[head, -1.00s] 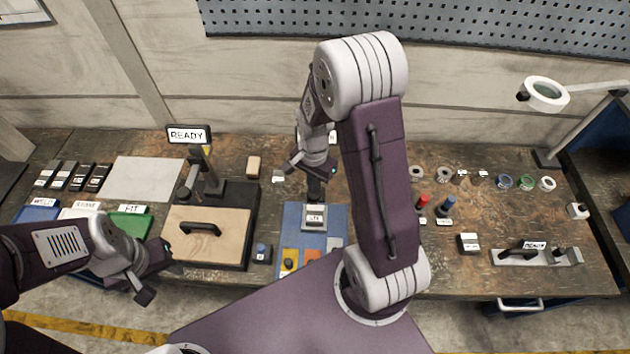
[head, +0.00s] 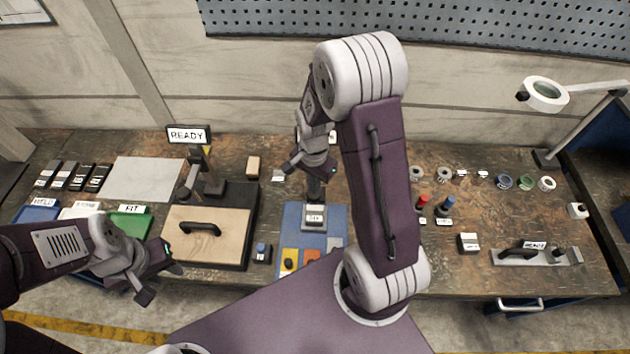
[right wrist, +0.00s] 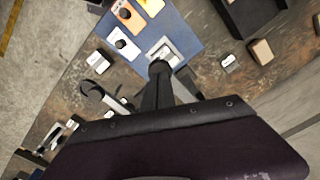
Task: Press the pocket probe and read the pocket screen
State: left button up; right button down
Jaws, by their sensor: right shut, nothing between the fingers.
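A small grey block with a pale labelled face (head: 314,216) sits on the blue mat (head: 335,228) at the middle of the bench. I take it for the pocket probe and screen; its small text is not clearly readable. My right gripper (head: 315,198) is shut and empty, pointing down at this block. In the right wrist view the dark fingertips (right wrist: 159,68) end at the near edge of the grey block (right wrist: 172,48). I cannot tell whether they touch it. My left gripper (head: 160,282) is open and empty in front of the bench's left part.
A wooden board with a black handle (head: 180,246) and a READY sign (head: 188,135) stand left of the mat. Orange and yellow tiles (head: 290,257) lie on the mat's front. A magnifier lamp (head: 545,94) stands at far right. My right arm hides part of the bench.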

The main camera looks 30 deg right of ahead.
aim_at(314, 198)
jog(key=shift+f+b, duration=2.8)
jog(key=shift+f, duration=0.85)
jog(key=shift+s, duration=0.1)
notch_tip(314, 198, up, 8)
jog(key=p, duration=0.7)
jog(key=shift+f, duration=0.15)
